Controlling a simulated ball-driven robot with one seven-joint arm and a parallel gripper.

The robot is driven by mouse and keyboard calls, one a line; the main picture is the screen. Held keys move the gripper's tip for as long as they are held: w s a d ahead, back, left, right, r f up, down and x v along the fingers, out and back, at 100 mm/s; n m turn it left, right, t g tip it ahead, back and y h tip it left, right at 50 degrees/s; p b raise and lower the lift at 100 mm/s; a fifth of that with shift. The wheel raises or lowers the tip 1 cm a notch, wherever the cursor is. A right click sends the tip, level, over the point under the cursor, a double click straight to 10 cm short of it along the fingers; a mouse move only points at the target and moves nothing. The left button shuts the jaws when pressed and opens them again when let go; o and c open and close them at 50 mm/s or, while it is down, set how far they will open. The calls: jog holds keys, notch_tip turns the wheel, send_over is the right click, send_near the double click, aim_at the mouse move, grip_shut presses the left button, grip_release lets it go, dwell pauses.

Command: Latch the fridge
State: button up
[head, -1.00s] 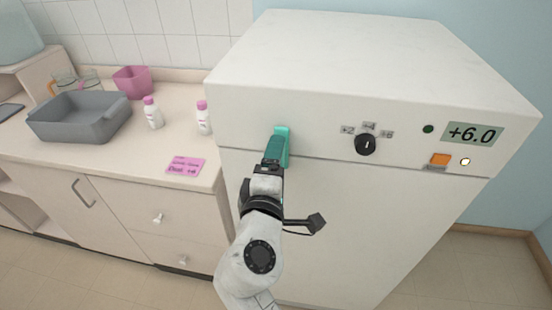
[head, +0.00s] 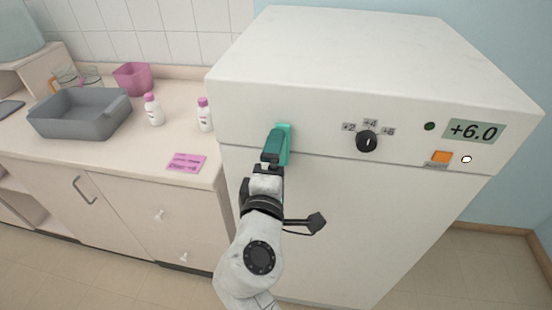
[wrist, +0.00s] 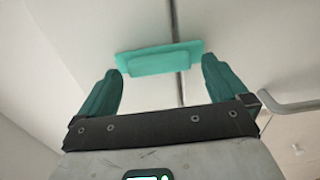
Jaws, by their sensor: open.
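The white fridge (head: 330,215) stands at the centre and right of the head view, its door looking shut along the seam below the control panel. Its teal latch (head: 285,140) sits at the seam's left part, partly hidden by my gripper. In the wrist view the latch (wrist: 160,60) is a flat plate with a raised bar, lying across the seam. My gripper (head: 276,137) is at the latch. In the wrist view my gripper (wrist: 160,67) has its dark teal fingers apart, one towards each end of the latch. I cannot tell whether they touch it.
The panel has a black knob (head: 367,141), an orange switch (head: 440,157) and a display (head: 474,131) reading +6.0. On the left counter stand a grey basin (head: 80,116), a pink pot (head: 133,78) and two white bottles (head: 153,110); a pink note (head: 187,163) lies near its edge.

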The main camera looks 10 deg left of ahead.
jog(key=s+b, duration=0.1)
jog(key=s, duration=0.9)
jog(key=shift+s+a+b, duration=0.15)
jog(key=shift+a+b, duration=0.05)
jog(key=shift+b, duration=0.1)
jog(key=s+d+f+m+g+h, duration=0.2)
jog(key=d+f+m+g, duration=0.3)
jog(key=d+f, duration=0.6)
jog(key=s+d+f+m+g+h, duration=0.2)
jog(key=d+f+m+g, duration=0.45)
jog(key=d, duration=0.75)
jog(key=s+d+f+m+g+y, duration=0.2)
jog(key=s+d+f+m, duration=0.1)
jog(key=s, duration=0.6)
jog(key=s+d+f+m+g+y, duration=0.2)
jog(key=s+d+f, duration=0.3)
jog(key=s+f, duration=0.3)
jog(key=shift+s+d+f+m+g, duration=0.2)
jog(key=shift+s+d+m+g, duration=0.2)
jog(key=shift+s+m+g, duration=0.65)
